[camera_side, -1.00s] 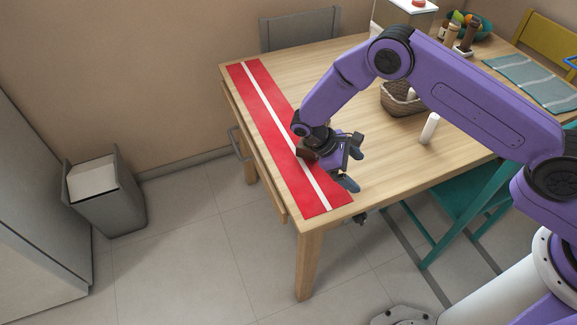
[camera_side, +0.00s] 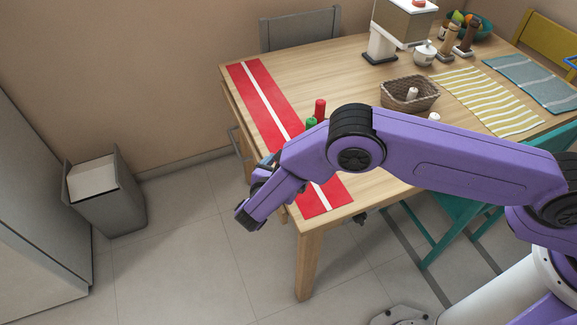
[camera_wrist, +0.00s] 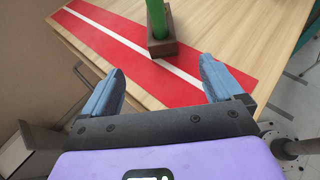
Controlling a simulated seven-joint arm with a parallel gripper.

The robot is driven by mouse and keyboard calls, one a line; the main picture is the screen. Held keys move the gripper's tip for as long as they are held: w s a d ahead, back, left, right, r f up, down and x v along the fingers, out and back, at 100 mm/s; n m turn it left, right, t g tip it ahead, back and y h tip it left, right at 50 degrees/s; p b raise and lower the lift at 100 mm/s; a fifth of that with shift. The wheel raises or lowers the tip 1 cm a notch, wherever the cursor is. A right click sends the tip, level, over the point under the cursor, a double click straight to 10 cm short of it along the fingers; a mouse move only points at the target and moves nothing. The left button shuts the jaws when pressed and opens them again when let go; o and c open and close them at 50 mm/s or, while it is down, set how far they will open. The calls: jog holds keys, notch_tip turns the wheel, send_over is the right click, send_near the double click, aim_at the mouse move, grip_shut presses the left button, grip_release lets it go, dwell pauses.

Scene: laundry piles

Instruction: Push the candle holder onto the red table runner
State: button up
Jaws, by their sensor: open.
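The candle holder (camera_wrist: 163,47) is a dark brown block with a green candle (camera_wrist: 157,16) standing upright in it. In the wrist view its base overlaps the far red band of the red table runner (camera_wrist: 222,78), beyond the white stripe. In the side view the green candle (camera_side: 311,122) and a red candle (camera_side: 320,107) show above my arm, which hides the holder's base. The runner (camera_side: 262,110) lies along the table's left end. My gripper (camera_side: 264,172) is at that left edge, partly hidden. In the wrist view my gripper (camera_wrist: 158,78) is open and empty, with the holder ahead, apart from the fingers.
A wicker basket (camera_side: 409,95), a white candle (camera_side: 434,117), a striped cloth (camera_side: 488,100) and a coffee machine (camera_side: 385,38) stand or lie farther right on the table (camera_side: 340,75). A grey chair (camera_side: 300,28) is behind.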

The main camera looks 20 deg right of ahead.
jog(key=shift+d, duration=0.1)
jog(key=x, duration=1.7)
jog(key=shift+w+d+f, duration=0.1)
jog(key=shift+w, duration=0.1)
jog(key=c, duration=1.2)
